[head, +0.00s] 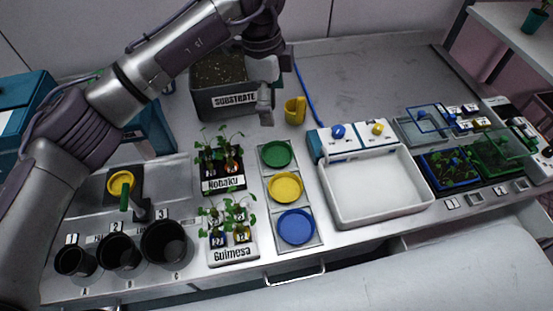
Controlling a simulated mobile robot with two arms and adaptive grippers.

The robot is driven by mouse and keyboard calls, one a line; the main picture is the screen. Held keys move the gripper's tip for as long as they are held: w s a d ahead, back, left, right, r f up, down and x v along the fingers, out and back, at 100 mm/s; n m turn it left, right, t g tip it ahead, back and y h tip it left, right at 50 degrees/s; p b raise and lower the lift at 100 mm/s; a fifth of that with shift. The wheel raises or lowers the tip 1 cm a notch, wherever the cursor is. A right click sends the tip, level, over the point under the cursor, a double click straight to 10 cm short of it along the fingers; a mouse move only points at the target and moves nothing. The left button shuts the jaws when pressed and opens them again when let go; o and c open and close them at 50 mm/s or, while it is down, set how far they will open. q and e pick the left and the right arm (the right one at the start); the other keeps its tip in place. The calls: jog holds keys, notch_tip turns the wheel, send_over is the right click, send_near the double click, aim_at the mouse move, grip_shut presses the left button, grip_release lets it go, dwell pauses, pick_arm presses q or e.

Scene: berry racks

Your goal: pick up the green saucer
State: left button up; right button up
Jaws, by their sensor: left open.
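The green saucer (276,154) lies at the back of a grey three-place tray (265,192). A yellow saucer (285,187) is in the middle place and a blue saucer (296,227) at the front. My left gripper (265,112) hangs above the bench, behind the green saucer and apart from it, beside the substrate box. It is open and nothing shows in it. My right gripper is not in view.
The substrate box (226,101) and a yellow mug (295,111) stand close to my left gripper. Potted seedlings labelled Nobaku (224,185) and Guimesa (234,252) stand left of the saucers. A white basin (427,205) is on the right. The back bench is clear.

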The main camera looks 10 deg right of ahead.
pick_arm(q)
notch_tip(320, 180, down, 2)
jog(key=b, duration=0.1)
jog(key=p, duration=0.2)
send_over(277, 156)
notch_tip(277, 156, down, 9)
jog(key=shift+r, duration=0.1)
notch_tip(277, 156, down, 4)
jog(key=shift+a+f+p, duration=0.1)
jog(key=shift+a+p, duration=0.05)
jog(key=shift+p, duration=0.45)
jog(key=shift+f, duration=0.5)
jog(key=c, duration=0.8)
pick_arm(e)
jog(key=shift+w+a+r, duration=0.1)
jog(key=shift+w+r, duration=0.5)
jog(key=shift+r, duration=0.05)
